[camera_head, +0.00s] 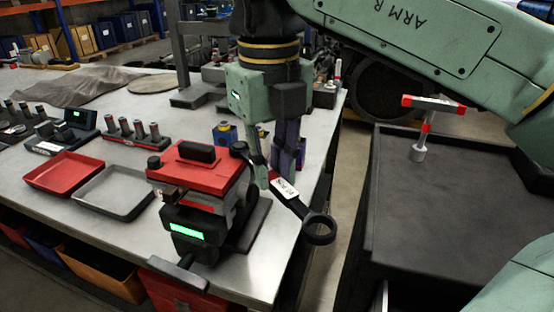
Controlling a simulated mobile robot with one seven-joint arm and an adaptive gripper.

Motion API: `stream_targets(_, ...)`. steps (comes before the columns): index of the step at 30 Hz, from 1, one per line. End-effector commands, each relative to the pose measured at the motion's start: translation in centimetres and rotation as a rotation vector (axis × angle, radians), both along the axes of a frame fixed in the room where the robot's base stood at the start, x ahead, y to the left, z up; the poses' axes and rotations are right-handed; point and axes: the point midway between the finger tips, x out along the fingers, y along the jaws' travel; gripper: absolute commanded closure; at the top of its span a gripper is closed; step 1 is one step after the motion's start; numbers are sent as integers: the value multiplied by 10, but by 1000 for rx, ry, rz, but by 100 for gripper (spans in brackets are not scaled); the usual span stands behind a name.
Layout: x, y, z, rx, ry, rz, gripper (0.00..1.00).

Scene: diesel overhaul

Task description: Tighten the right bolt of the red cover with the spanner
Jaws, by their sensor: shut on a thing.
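The red cover (215,172), with a black handle on top, sits on a grey block near the front corner of the metal table. A dark bolt head (154,162) shows at its left side. The right bolt is hidden behind the spanner's upper end or too small to tell apart. My gripper (272,175) points down just right of the cover and is shut on the spanner (303,208). The dark spanner has a white label and slants down to the right. Its upper end is close to the cover's right edge; I cannot tell whether it touches. Its ring end hangs out beyond the table edge.
A vice-like fixture with a green display (187,231) stands in front. A red tray (64,172) and a grey tray (113,192) lie left. Sockets in a rack (138,134) stand behind. Right, a black cart (450,210) holds a red-handled T-shaped tool (432,105).

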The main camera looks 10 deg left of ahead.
Motion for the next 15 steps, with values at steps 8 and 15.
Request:
stream_targets(8,-14,19,2,-1,0,-229,100)
stream_targets(15,-14,20,0,-1,0,-243,100)
